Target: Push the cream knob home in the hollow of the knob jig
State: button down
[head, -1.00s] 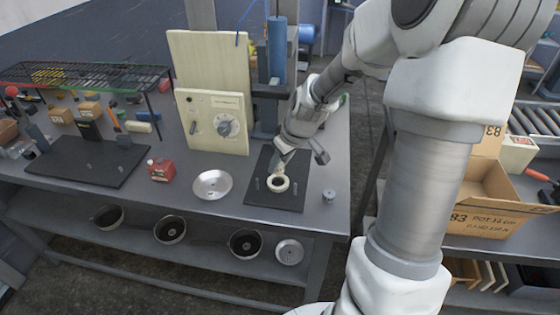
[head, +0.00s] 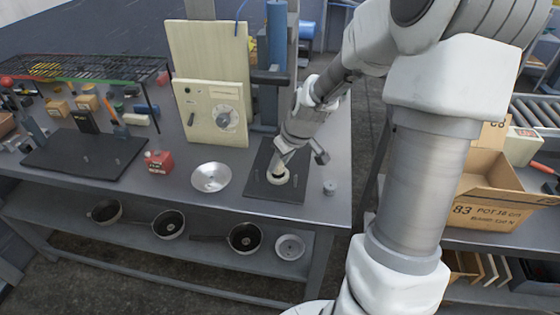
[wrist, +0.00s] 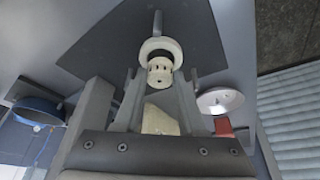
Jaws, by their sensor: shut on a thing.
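The knob jig is a pale ring (head: 278,179) on a dark mat (head: 261,187); it also shows in the wrist view (wrist: 160,44). My gripper (head: 281,166) is low over the ring, its fingers pointing down. In the wrist view my gripper (wrist: 159,80) is shut on the cream knob (wrist: 160,74), a small ridged piece with dark holes. The knob's end is at the ring and overlaps its near edge in the picture. How deep it sits in the hollow is hidden. Another cream surface shows between the finger bases.
A shallow metal dish (head: 211,177) lies left of the mat, with a red box (head: 158,161) beyond it. A small grey cylinder (head: 329,187) stands to the right. A cream panel with a dial (head: 213,112) stands behind.

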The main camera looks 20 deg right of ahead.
jog(key=shift+f+b, duration=0.65)
jog(key=shift+f, duration=0.3)
dwell(0.4)
jog(key=shift+c, duration=2)
grip_release()
jog(key=p+v, duration=0.3)
jog(key=v, duration=1.4)
jog(key=shift+r+p, duration=0.3)
jog(key=shift+p, duration=0.1)
